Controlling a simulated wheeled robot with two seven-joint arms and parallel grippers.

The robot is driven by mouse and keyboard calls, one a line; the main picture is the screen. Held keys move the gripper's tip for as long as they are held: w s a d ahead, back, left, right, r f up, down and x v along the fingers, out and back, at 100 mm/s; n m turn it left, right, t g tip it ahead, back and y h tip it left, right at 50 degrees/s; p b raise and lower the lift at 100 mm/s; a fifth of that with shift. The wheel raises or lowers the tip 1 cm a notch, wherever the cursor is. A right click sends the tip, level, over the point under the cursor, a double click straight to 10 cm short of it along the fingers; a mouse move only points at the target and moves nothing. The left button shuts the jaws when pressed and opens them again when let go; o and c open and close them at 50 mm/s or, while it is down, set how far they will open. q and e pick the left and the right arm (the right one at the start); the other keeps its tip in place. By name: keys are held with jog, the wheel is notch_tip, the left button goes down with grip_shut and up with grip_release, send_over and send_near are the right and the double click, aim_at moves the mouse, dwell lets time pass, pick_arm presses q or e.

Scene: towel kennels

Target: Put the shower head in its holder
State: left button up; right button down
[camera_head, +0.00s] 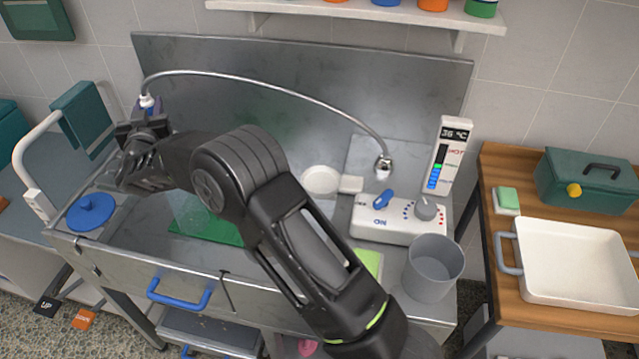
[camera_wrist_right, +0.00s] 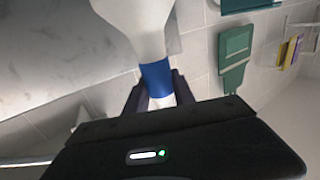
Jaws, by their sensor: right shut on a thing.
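My right gripper (camera_head: 142,128) reaches across the steel tub to its back left corner. In the right wrist view the gripper (camera_wrist_right: 158,100) is shut on the shower head (camera_wrist_right: 140,25), a white tapered body with a blue band (camera_wrist_right: 156,78) between the fingers. In the head view the gripper mostly hides the shower head; a white end piece (camera_head: 147,101) shows above it, joined to the grey hose (camera_head: 270,84). The hose arches right to a metal fitting (camera_head: 383,166). A small purple part shows beside the gripper; I cannot tell whether it is the holder. My left gripper is not in view.
The tub's steel back panel (camera_head: 300,60) rises behind the gripper. A white control box (camera_head: 400,222) and grey bucket (camera_head: 434,268) stand at the right. A blue lid (camera_head: 91,211) and white rail (camera_head: 38,140) are at the left. My right arm covers the tub's middle.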

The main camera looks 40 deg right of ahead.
notch_tip(320, 180, up, 6)
jog(key=p, duration=0.3)
jog(key=shift+r+p, duration=0.25)
jog(key=shift+p, duration=0.15)
jog(key=shift+r, duration=0.6)
jog(key=shift+s+d+f, duration=0.15)
jog(key=shift+s+d, duration=0.25)
jog(key=shift+d, duration=0.05)
jog(key=s+d+b, duration=0.4)
jog(key=s+d, duration=0.4)
jog(key=shift+s+d+b, duration=0.35)
jog(key=shift+s+d, duration=0.05)
jog(key=shift+d, duration=0.1)
jog(key=s+d+b, duration=0.3)
jog(key=s+d, duration=0.6)
jog(key=shift+s+d, duration=0.25)
